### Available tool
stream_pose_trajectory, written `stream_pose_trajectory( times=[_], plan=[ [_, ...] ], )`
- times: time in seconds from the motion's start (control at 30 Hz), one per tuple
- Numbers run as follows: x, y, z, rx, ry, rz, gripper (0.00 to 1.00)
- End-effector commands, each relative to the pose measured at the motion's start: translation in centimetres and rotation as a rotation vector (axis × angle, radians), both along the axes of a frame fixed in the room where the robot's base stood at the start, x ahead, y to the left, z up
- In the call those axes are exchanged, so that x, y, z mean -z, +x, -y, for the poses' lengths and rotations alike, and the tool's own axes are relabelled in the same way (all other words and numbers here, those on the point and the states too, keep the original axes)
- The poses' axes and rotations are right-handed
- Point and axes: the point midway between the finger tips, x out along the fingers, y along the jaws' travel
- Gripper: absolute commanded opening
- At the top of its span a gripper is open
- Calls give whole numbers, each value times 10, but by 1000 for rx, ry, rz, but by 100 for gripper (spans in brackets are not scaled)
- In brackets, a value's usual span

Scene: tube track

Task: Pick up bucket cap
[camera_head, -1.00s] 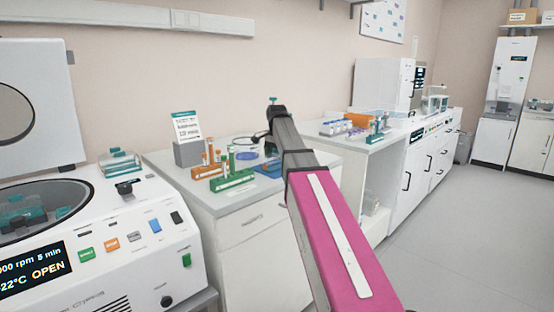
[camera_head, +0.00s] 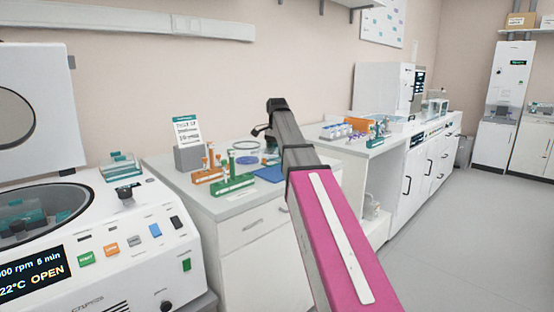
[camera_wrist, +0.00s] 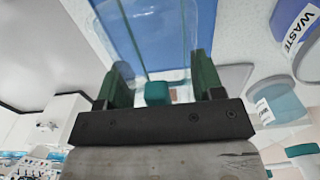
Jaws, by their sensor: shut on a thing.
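My gripper (camera_wrist: 163,88) shows in the wrist view with its two dark green fingers apart, on either side of a clear cap (camera_wrist: 143,35) with a small teal block at its near end. It is shut on this cap. The clear panel stretches away from the fingers, with a blue surface (camera_wrist: 187,25) seen through and beside it. In the head view my gripper (camera_head: 262,131) is small, at the far end of my pink and grey arm, over the back of the bench; the cap cannot be made out there.
An open centrifuge (camera_head: 130,235) stands at the left, with a clear and teal container (camera_head: 120,167) on top. Orange (camera_head: 207,175) and green (camera_head: 234,184) tube racks and a sign (camera_head: 186,132) stand on the bench (camera_head: 235,207). The wrist view shows a waste container (camera_wrist: 296,35). Floor at right is clear.

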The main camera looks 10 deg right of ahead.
Motion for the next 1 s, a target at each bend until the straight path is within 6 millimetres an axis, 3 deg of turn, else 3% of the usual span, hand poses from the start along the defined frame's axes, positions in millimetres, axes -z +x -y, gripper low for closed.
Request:
stream_pose_trajectory(
  times=[0.2, 0.5, 0.7, 1.0],
  plan=[
    [-25, -13, -44, -4, 1, 1, 39],
    [-53, -25, -89, -3, 1, 1, 39],
    [-63, -30, -105, -2, 0, -1, 39],
    [-67, -32, -111, 0, 0, -1, 39]
  ],
)
